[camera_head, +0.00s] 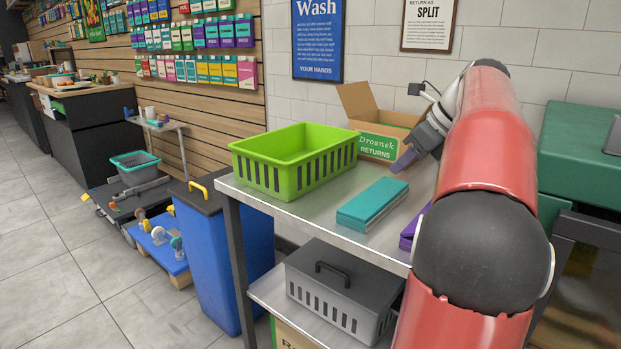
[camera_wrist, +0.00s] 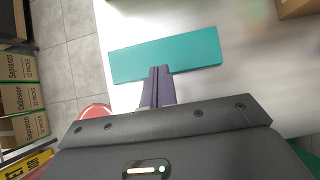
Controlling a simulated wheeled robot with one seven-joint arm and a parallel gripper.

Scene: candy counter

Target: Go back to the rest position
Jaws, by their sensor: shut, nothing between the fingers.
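My gripper (camera_head: 404,160) is above the metal table (camera_head: 290,213), to the right of the green crate and in front of the cardboard box. Its fingers are shut and empty. In the wrist view the shut fingertips (camera_wrist: 159,71) overlap the near edge of a teal box (camera_wrist: 165,54) in the picture. The same flat teal box (camera_head: 371,204) lies on the table in the head view, below and left of my gripper. My red arm covers the right part of the table.
A green crate (camera_head: 293,157) stands on the table's left, and an open cardboard returns box (camera_head: 378,122) stands at the back. A purple box (camera_head: 409,234) is partly hidden by my arm. A grey lidded bin (camera_head: 342,291) is on the lower shelf. A blue bin (camera_head: 222,260) stands left.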

